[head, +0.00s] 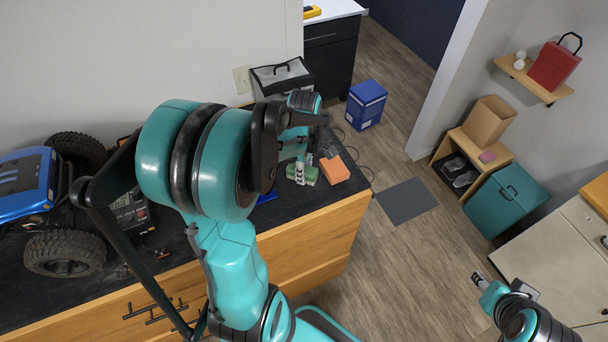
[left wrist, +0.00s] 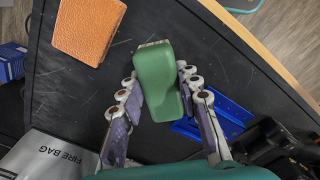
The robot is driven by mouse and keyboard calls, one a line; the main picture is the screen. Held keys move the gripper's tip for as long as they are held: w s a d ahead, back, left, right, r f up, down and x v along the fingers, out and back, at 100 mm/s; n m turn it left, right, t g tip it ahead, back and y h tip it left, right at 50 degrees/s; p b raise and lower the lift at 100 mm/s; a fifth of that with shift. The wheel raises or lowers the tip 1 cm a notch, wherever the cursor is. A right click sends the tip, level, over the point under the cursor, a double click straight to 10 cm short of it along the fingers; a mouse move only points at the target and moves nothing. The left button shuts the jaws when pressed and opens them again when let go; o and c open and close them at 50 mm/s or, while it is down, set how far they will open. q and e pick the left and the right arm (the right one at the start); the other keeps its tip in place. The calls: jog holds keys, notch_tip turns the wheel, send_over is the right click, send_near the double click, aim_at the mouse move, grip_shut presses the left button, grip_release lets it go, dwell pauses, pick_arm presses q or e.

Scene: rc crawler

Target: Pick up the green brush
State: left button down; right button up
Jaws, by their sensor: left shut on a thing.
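The green brush (left wrist: 156,82) is a rounded green block with pale bristles at its far end. In the left wrist view it sits between the two fingers of my left gripper (left wrist: 160,100), which is shut on its sides. In the head view the brush (head: 307,174) shows at the right end of the dark counter, with my left gripper (head: 301,172) over it. I cannot tell whether the brush touches the counter. My right gripper (head: 480,281) is at the lower right, over the floor and away from the counter; its fingers are too small to read.
An orange block (head: 334,169) lies beside the brush, also seen in the left wrist view (left wrist: 88,28). A blue flat piece (left wrist: 222,112) lies on the other side. A fire bag (left wrist: 48,155) is close by. A blue crawler (head: 28,180) fills the counter's left.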

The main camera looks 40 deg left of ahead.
pick_arm(q)
jog(key=d+r, duration=0.7)
jog(key=d, duration=0.4)
jog(key=shift+d+r+p, duration=0.3)
jog(key=shift+d+p, duration=0.1)
jog(key=shift+p, duration=0.05)
jog(key=c, duration=1.6)
grip_release()
jog(key=c, duration=0.5)
